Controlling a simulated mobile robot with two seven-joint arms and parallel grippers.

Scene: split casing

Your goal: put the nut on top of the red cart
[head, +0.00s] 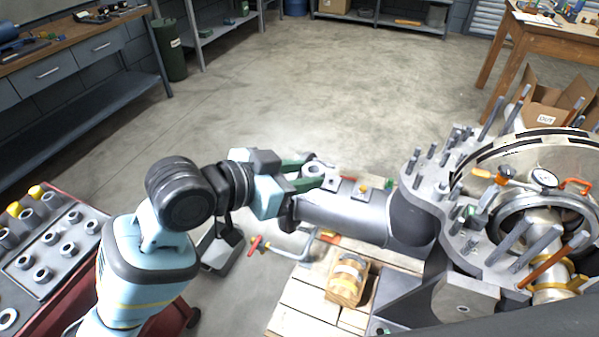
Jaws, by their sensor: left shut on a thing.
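My left gripper (308,178) reaches in from the left and is shut on a grey metal nut (314,169). Its green fingers hold the nut above the grey pipe of the split casing (345,212), to the right of the red cart. The red cart (168,321) stands at the lower left, partly hidden behind my left arm. On its top lies a grey tray (62,286) with several similar nuts and dark sockets. My right gripper is not in view.
The casing flange (425,190) with several upright studs fills the right side. A pallet (300,305) below carries a strapped wooden block (347,279). A red-handled clamp (290,250) sits by the pipe. A workbench (60,40) stands at the upper left; the middle floor is clear.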

